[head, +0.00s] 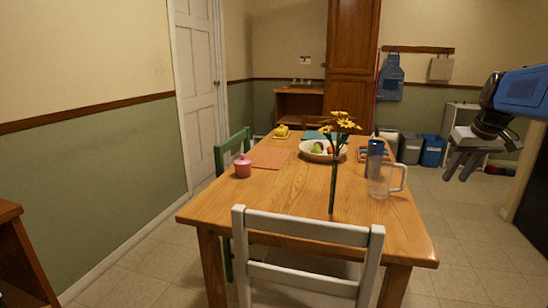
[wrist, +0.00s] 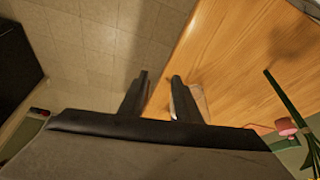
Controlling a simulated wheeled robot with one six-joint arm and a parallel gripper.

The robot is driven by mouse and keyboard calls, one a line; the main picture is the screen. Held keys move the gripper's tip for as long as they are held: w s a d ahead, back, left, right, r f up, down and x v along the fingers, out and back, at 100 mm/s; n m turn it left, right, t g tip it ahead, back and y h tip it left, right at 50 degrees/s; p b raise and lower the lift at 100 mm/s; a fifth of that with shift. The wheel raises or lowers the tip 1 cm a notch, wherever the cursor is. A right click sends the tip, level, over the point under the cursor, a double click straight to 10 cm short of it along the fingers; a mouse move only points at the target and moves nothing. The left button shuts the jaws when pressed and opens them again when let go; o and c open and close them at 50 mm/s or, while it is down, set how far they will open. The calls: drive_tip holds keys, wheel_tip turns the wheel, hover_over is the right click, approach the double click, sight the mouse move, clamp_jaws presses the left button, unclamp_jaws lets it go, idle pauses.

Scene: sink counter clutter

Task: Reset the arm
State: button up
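My gripper (head: 460,172) hangs at the right side of the head view, beyond the right edge of the wooden table, with its fingers pointing down. In the wrist view my gripper (wrist: 160,76) shows two dark fingers with a clear gap between them. It is open, and nothing is between the fingers. My blue arm enters from the right edge of the head view, bent at the wrist.
A white chair (head: 305,228) stands in front. Bins (head: 410,148) stand behind.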

drive_tip(key=s+a+f, duration=0.2)
drive_tip(key=s+a, duration=0.5)
drive_tip(key=a, duration=0.3)
drive_tip(key=s+a+f, duration=0.6)
drive_tip(key=s+f, duration=0.2)
drive_tip(key=s, duration=0.3)
drive_tip(key=s+a+f+n, duration=0.1)
drive_tip(key=s+a+f, duration=0.6)
drive_tip(key=s, duration=0.5)
drive_tip(key=shift+a+f, duration=0.25)
drive_tip(key=shift+f, duration=0.3)
